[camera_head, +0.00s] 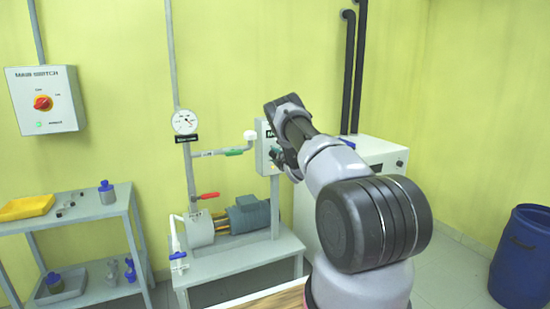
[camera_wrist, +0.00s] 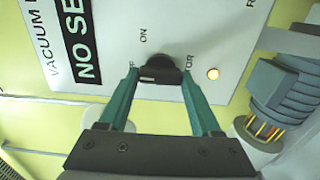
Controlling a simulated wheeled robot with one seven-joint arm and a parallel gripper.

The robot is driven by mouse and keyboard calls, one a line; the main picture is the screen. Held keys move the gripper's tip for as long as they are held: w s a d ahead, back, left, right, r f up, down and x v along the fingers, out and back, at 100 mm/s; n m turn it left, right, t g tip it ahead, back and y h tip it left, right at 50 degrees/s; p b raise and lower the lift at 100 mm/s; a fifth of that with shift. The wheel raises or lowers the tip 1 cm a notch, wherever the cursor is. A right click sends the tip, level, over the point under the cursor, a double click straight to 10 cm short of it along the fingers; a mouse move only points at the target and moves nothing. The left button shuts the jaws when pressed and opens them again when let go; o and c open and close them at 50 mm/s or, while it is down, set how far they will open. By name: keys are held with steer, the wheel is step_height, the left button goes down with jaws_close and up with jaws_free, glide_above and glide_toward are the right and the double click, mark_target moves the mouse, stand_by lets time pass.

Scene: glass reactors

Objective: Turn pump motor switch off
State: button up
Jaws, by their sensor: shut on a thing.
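The pump motor switch is a black rotary knob (camera_wrist: 157,62) on a light grey panel (camera_wrist: 215,30). In the wrist view, ON and partly covered OFF and MOTOR lettering lie around the knob. My gripper (camera_wrist: 160,78) has its two green fingers on either side of the knob's handle, shut on it. A small amber lamp (camera_wrist: 213,74) glows to the right of the knob. In the head view the panel (camera_head: 263,137) is mostly hidden behind my gripper (camera_head: 278,157) and arm, and the knob is hidden. I cannot tell exactly which mark the knob points at.
The pump with its green motor (camera_head: 248,215) stands on a grey stand below the panel. A gauge (camera_head: 185,122), a red-handled valve (camera_head: 206,196) and a green-handled valve (camera_head: 235,152) are on pipes to the left. A white cabinet (camera_head: 385,155) stands behind my arm.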

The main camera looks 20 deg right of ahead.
steer(key=shift+f, duration=0.1)
stand_by(0.3)
steer(key=o, duration=1.4)
steer(key=s, duration=1.1)
steer(key=shift+d, duration=0.2)
steer(key=shift+w, duration=0.1)
